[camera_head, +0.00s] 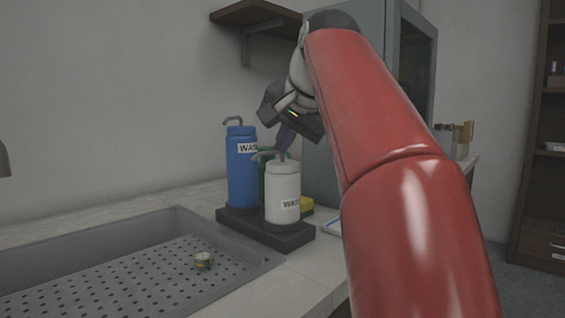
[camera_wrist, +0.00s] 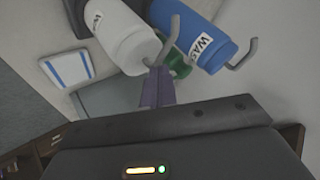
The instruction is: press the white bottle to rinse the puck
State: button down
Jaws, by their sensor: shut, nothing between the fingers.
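The white bottle (camera_head: 283,195) stands upright on a dark base (camera_head: 265,230) beside the sink, in front of the green bottle (camera_head: 262,172) and right of the blue bottle (camera_head: 242,165). My gripper (camera_head: 283,146) is shut and empty, pointing down with its fingertips at the top of the white bottle. Whether they touch the cap I cannot tell. In the wrist view the fingers (camera_wrist: 157,88) sit beside the top of the white bottle (camera_wrist: 124,37), with the blue bottle (camera_wrist: 197,38) near. The puck (camera_head: 203,260), small and round, lies on the perforated sink floor.
The sink (camera_head: 110,285) fills the lower left. A yellow sponge (camera_head: 306,206) and a white tray with a blue rim (camera_wrist: 70,68) lie near the bottles. A grey cabinet stands behind my arm. A wall shelf (camera_head: 255,14) hangs above.

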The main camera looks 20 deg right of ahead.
aim_at(285, 163)
jog(key=shift+f, duration=0.15)
dwell(0.4)
jog(key=shift+f, duration=0.3)
jog(key=shift+f+b, duration=0.45)
jog(key=shift+b, duration=0.1)
dwell(0.8)
jog(key=shift+r, duration=0.1)
jog(key=shift+r+p, duration=0.8)
jog(key=shift+p, duration=0.25)
notch_tip(285, 163, up, 5)
jog(key=p, duration=0.4)
dwell(0.5)
